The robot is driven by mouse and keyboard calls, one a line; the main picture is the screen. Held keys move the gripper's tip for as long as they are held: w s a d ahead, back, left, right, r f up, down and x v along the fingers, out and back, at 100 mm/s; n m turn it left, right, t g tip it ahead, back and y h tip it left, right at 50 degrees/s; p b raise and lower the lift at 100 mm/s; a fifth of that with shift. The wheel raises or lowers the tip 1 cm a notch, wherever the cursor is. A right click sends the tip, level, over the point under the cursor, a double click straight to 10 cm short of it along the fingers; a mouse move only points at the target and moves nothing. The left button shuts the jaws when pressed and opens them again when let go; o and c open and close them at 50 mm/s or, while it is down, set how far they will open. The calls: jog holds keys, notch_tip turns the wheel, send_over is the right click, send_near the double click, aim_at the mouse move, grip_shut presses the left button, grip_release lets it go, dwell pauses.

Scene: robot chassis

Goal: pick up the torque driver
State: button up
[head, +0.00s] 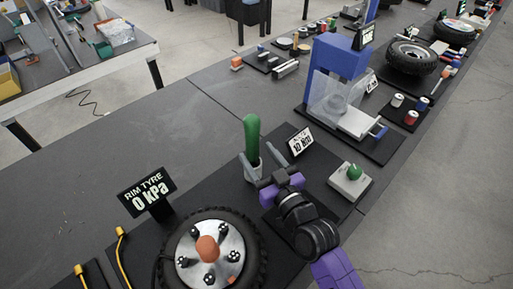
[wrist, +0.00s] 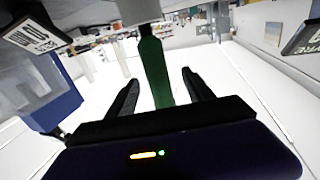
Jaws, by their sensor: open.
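The torque driver, as I take it, is the upright green-handled tool (head: 252,135) on the dark bench mat in the head view. Its lower end sits in a light holder or sleeve, partly hidden by my gripper. In the wrist view the green handle (wrist: 155,70) runs between the two fingers, with a grey part beyond it. My gripper (head: 258,156) is open, one finger on each side of the driver's lower part. In the wrist view my gripper (wrist: 160,78) shows a gap on both sides of the handle.
A tyre on a rim (head: 245,250) lies at the front, beside a "RIM TYRE 0 kPa" sign (head: 147,191). A small sign (head: 300,141) and a green button box (head: 350,181) stand right of the driver. A blue press (head: 340,55) stands behind.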

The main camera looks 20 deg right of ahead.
aim_at(247, 136)
jog(key=w+p, duration=0.1)
jog(key=w, duration=0.6)
jog(key=shift+w+r, duration=0.1)
jog(key=shift+w, duration=0.25)
grip_shut()
jog(key=shift+r, duration=0.15)
